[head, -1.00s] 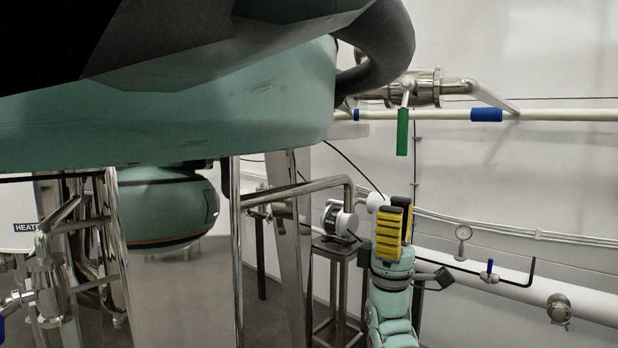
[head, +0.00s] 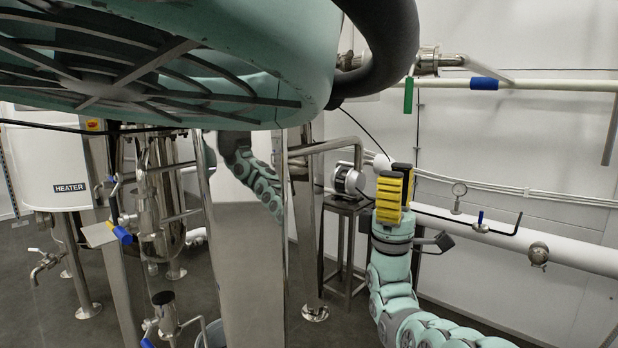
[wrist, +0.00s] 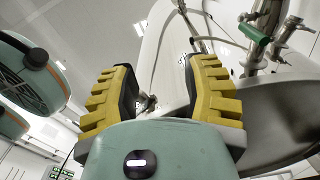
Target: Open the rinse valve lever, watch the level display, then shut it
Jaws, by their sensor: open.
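A green lever handle (head: 408,95) hangs from steel valve fittings (head: 428,62) at the upper right in the head view. A green handle (wrist: 253,33) on steel fittings also shows at the upper right in the wrist view. I cannot tell which lever is the rinse valve's. My gripper (head: 394,188), with yellow ribbed fingers, is open and empty, pointing up, below and apart from the green handle. In the wrist view, its fingers (wrist: 160,88) stand wide apart. A small green-lit panel (wrist: 62,172) at the lower left is too small to read; I cannot confirm it is the level display.
A pale pipe with a blue sleeve (head: 484,83) runs along the wall. Below it are a gauge (head: 459,190), a small blue-handled valve (head: 480,217) and a white pipe (head: 580,258). Left are a polished steel surface (head: 245,240) and the heater tank (head: 50,165).

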